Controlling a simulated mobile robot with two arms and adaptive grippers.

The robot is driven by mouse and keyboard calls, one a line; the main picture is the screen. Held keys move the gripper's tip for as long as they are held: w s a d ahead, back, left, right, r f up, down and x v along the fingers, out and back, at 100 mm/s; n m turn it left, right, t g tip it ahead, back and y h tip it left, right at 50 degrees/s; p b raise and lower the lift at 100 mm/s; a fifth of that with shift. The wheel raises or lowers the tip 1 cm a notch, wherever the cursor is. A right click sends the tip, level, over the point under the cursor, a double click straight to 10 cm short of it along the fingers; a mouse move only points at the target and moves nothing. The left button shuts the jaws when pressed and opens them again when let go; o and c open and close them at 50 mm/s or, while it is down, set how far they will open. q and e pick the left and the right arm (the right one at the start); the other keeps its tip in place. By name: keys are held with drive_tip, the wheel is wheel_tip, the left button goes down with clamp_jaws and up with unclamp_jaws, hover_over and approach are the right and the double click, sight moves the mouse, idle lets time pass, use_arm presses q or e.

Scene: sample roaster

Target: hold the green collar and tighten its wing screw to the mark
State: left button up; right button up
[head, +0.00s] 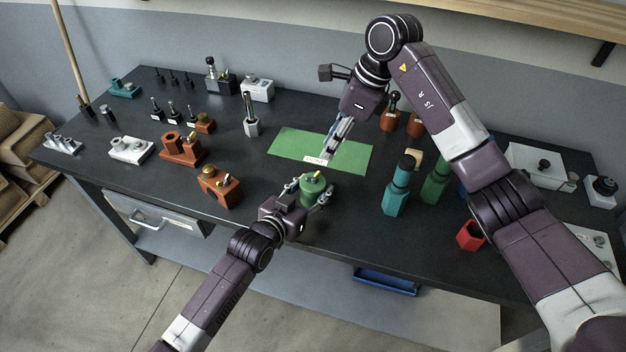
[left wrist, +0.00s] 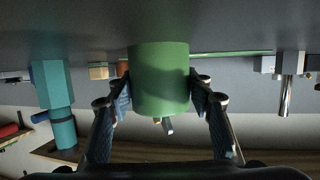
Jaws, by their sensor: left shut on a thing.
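The green collar (head: 312,190) stands upright on the bench near its front edge, with a small brass-coloured piece, apparently its wing screw (head: 317,175), on top. My left gripper (head: 309,195) is shut on the collar, one finger on each side. The left wrist view shows the collar (left wrist: 160,75) as a green cylinder between the fingers (left wrist: 160,98), with the screw (left wrist: 166,125) at its end. The mark cannot be made out. My right gripper (head: 328,152) points down over the green mat (head: 350,155), behind the collar. Its fingers are seen edge-on, so any gap is hidden.
Teal (head: 396,192) and green (head: 434,182) bottle-like pieces stand right of the collar, and a red holder (head: 470,236) is farther right. An orange block (head: 219,188) stands to the left. Several small fittings fill the bench's left side. The bench between collar and teal piece is clear.

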sight(313, 174)
drive_tip(key=a+r+n+h, duration=0.2)
drive_tip(key=a+n+h, duration=0.2)
drive_tip(key=n, duration=0.6)
drive_tip(key=shift+g, duration=0.3)
drive_tip(key=f, duration=1.1)
drive_tip(key=shift+w+f, duration=0.2)
drive_tip(key=shift+w, duration=0.15)
clamp_jaws()
